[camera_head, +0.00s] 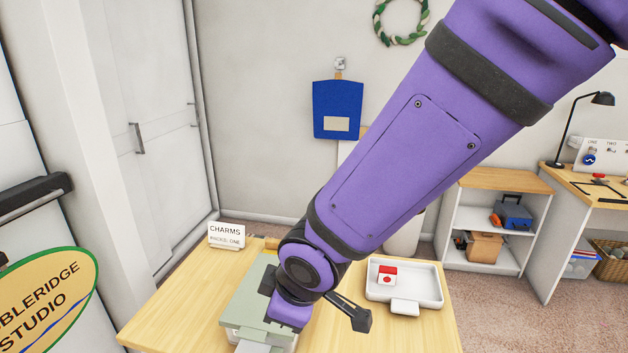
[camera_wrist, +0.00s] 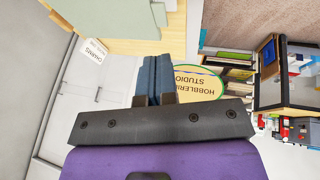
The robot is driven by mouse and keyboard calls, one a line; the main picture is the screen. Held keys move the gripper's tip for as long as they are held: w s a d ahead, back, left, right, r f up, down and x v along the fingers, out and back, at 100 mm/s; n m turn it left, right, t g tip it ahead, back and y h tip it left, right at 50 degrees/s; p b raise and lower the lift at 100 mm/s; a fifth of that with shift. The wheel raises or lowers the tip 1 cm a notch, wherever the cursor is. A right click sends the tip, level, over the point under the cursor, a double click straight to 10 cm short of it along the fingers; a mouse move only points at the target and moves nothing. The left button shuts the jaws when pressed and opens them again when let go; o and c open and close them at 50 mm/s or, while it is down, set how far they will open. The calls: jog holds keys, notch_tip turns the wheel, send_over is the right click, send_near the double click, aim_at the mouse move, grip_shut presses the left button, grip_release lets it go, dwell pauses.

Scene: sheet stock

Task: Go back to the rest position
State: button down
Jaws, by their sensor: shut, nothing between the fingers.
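My gripper (camera_wrist: 154,75) shows in the wrist view with its two blue-grey fingers together and nothing between them. In the head view my purple arm reaches down from the upper right to the table, and its end hides part of a grey-green machine (camera_head: 243,308). My fingers cannot be made out clearly there. Part of a grey-green surface (camera_wrist: 108,14) shows near the top of the wrist view, apart from the fingertips.
The wooden table (camera_head: 172,305) carries a white tray (camera_head: 428,284) with a red-and-white card (camera_head: 387,276) and a "CHARMS" sign (camera_head: 226,235). A dark lever (camera_head: 352,313) sticks out right of my wrist. An oval sign (camera_head: 45,300) stands at left, shelves (camera_head: 490,215) at right.

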jog(key=w+d+r+m, duration=0.1)
jog(key=d+r+m, duration=0.25)
jog(key=d, duration=0.35)
jog(key=w+d+r+m+t+h, duration=0.1)
jog(key=d+r+m, duration=0.1)
jog(key=d+r, duration=0.4)
jog(key=w+d+r+m, duration=0.2)
jog(key=d+r+m, duration=0.1)
jog(key=d, duration=0.5)
jog(key=s+d+r+m+h, duration=0.1)
jog(key=s+d+r+m, duration=0.2)
jog(key=s+d, duration=0.3)
jog(key=s+d+r+m+h, duration=0.1)
jog(key=s+d+r+m, duration=0.3)
jog(key=s+d, duration=0.2)
jog(key=shift+d+m+t+h, duration=0.3)
jog(key=shift+d+m, duration=0.05)
jog(key=shift+d, duration=1)
